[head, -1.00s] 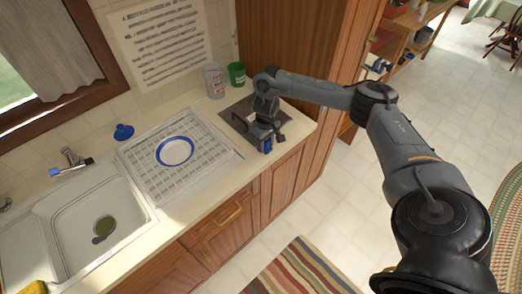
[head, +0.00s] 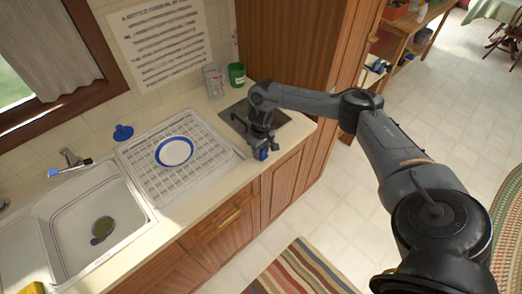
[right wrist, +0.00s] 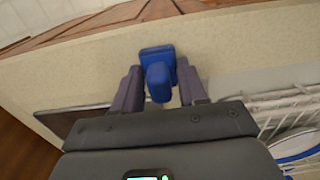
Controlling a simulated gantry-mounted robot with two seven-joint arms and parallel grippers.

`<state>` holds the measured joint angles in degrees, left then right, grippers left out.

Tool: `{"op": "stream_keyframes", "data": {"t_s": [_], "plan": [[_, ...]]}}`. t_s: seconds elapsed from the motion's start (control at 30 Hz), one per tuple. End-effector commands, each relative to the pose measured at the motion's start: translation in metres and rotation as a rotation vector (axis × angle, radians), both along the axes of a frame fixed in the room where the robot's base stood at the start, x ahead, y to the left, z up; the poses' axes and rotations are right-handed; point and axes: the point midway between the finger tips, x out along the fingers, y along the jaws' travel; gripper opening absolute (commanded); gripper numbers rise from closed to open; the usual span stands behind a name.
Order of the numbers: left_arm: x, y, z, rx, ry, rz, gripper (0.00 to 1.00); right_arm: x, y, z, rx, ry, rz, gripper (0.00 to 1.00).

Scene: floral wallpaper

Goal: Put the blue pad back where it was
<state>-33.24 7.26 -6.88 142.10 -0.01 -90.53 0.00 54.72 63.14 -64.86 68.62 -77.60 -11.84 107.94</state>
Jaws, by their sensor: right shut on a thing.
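The blue pad (head: 262,154) is held by my right gripper (head: 261,145) near the front edge of the counter, to the right of the drying rack. In the right wrist view the blue pad (right wrist: 157,56) has a wide block and a narrower part that sits between the two fingers of my right gripper (right wrist: 160,88). The gripper is shut on it. I cannot tell whether the pad touches the counter. My left gripper is not in view.
A dark grey board (head: 284,117) lies on the counter under my right arm. A white drying rack (head: 205,178) holds a blue-rimmed plate (head: 174,151). A sink (head: 80,225) is at left. A green cup (head: 236,74) and a clear container (head: 213,82) stand at the back.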

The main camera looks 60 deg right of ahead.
Motion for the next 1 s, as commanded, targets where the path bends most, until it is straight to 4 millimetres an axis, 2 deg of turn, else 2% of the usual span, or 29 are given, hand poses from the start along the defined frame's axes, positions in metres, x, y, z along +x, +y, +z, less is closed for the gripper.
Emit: {"op": "stream_keyframes", "data": {"t_s": [0.07, 0.1, 0.23, 0.53, 0.67, 0.87, 1.0], "plan": [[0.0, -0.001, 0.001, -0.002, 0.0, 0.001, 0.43, 0.0, 0.0, -0.002, 0.0, 0.001, 0.0, 0.17], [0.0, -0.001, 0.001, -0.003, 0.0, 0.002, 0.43, 0.0, 0.0, -0.002, 0.0, 0.0, 0.001, 0.46], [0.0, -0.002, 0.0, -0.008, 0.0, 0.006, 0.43, 0.0, 0.0, -0.002, 0.0, 0.0, 0.001, 0.66], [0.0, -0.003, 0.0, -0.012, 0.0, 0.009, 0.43, 0.0, 0.0, -0.001, 0.0, 0.0, 0.0, 0.67], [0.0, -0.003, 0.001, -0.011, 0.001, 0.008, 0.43, 0.0, 0.0, 0.005, 0.001, -0.001, 0.0, 0.67], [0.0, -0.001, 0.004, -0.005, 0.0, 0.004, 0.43, 0.001, 0.0, 0.034, 0.0, -0.003, 0.001, 0.67], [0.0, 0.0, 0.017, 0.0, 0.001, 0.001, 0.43, 0.001, 0.0, 0.064, -0.001, -0.004, 0.001, 0.67]]}}
